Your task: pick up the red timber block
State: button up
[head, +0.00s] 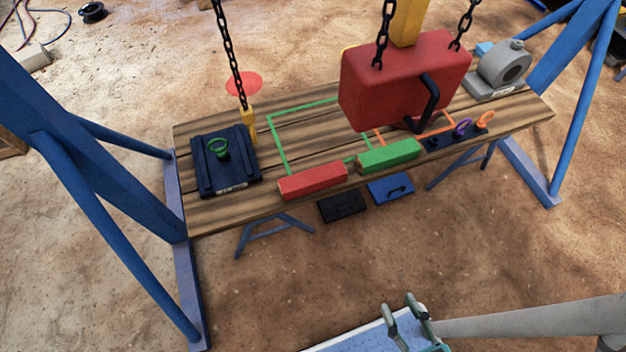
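The red timber block (313,181) lies on the front edge of the wooden bench (215,217), left of a green block (389,155) of similar shape. Nothing covers it. My gripper (402,307) is at the bottom of the head view, well in front of the bench and apart from the block. Its two fingers stand apart with nothing visible between them.
A large red body (395,85) hangs on chains over the bench. A dark blue plate with a green ring (218,147) sits at left, a grey machine (503,66) at right. Blue frame legs (120,240) flank the bench.

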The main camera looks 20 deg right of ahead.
aim_at(316, 179)
jog(key=i+j, duration=0.5)
jog(key=j, duration=0.25)
jog(key=i+j, duration=0.25)
jog(key=j+z, duration=0.05)
jog(key=j, duration=0.05)
